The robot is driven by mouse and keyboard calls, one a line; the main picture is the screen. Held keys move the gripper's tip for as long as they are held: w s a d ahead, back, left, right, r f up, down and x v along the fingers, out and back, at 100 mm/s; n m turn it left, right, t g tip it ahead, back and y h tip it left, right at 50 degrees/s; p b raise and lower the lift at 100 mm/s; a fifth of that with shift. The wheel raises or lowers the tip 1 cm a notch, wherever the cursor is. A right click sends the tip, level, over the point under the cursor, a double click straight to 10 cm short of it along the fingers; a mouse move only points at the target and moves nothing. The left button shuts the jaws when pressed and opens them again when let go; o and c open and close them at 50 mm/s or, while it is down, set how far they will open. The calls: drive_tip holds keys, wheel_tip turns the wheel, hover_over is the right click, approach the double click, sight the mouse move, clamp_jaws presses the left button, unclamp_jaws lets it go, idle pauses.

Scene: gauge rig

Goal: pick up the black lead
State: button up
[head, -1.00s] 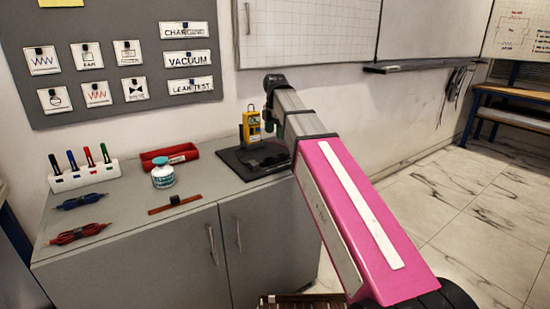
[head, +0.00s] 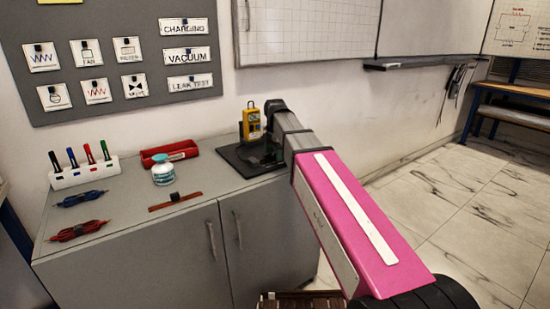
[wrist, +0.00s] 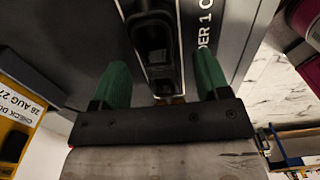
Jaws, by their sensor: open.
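My gripper (wrist: 161,72) has two green fingers, apart, in the wrist view. Between and beyond them is a black moulded part (wrist: 153,30) inside a white outline on a dark board (wrist: 95,40). I cannot tell whether it is the black lead, and no contact with the fingers shows. In the head view my arm reaches over the black board (head: 238,165) on the counter, and my gripper is mostly hidden there. A dark, bluish coiled lead (head: 80,199) lies at the counter's left, far from my gripper, with a red lead (head: 78,231) in front of it.
A yellow meter (head: 251,121) stands at the back of the board, close to my gripper; its label shows in the wrist view (wrist: 18,105). A red tray (head: 170,152), a white jar (head: 163,173), a brown strip (head: 176,202) and a marker rack (head: 85,174) occupy the counter.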

drive_tip(key=c, duration=1.1)
drive_tip(key=shift+r, duration=0.4)
wheel_tip(320, 180, up, 3)
drive_tip(key=shift+r, duration=0.1)
drive_tip(key=s+a+r, duration=0.7)
drive_tip(key=s, duration=0.2)
drive_tip(key=shift+a, duration=0.25)
